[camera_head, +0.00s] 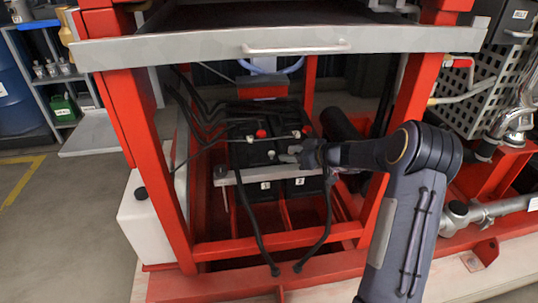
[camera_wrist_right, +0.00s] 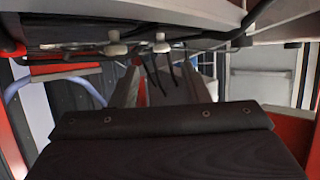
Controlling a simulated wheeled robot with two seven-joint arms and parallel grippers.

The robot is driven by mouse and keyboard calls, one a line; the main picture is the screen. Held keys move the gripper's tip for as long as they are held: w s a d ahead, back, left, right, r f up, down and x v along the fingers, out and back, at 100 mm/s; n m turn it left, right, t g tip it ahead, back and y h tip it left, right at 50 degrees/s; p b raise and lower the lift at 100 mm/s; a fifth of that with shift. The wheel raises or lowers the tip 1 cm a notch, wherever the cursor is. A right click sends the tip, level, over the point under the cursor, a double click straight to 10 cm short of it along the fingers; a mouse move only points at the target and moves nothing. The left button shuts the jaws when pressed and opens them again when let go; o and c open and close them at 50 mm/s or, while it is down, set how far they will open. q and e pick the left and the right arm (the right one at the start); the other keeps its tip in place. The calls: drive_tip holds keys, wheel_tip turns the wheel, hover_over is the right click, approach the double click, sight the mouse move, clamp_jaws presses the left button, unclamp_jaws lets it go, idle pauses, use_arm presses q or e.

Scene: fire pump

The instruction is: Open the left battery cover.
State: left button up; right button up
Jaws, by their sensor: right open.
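Two black batteries stand side by side inside the red frame, with front labels 1 and 2. The left battery, labelled 1 (camera_head: 265,194), has a black top cover (camera_head: 248,154) that lies flat and looks shut. A red cap (camera_head: 261,133) shows near its back. My right gripper (camera_head: 285,154) comes in from the right across the right battery, labelled 2 (camera_head: 303,187). Its open, empty fingers are at the right front of the left cover; I cannot tell whether they touch it. In the right wrist view, the batteries cannot be clearly made out. My left gripper is not in view.
A grey metal bar (camera_head: 232,177) runs across the battery fronts. Black cables (camera_head: 252,220) hang in front and at the left. Red uprights (camera_head: 384,170) and a grey top panel with a handle (camera_head: 290,48) border the opening. A white tank (camera_head: 145,215) stands left.

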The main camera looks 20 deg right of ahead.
sight(272, 152)
drive_tip(key=x, duration=0.6)
drive_tip(key=shift+a+f, duration=0.1)
drive_tip(key=shift+c, duration=0.2)
clamp_jaws()
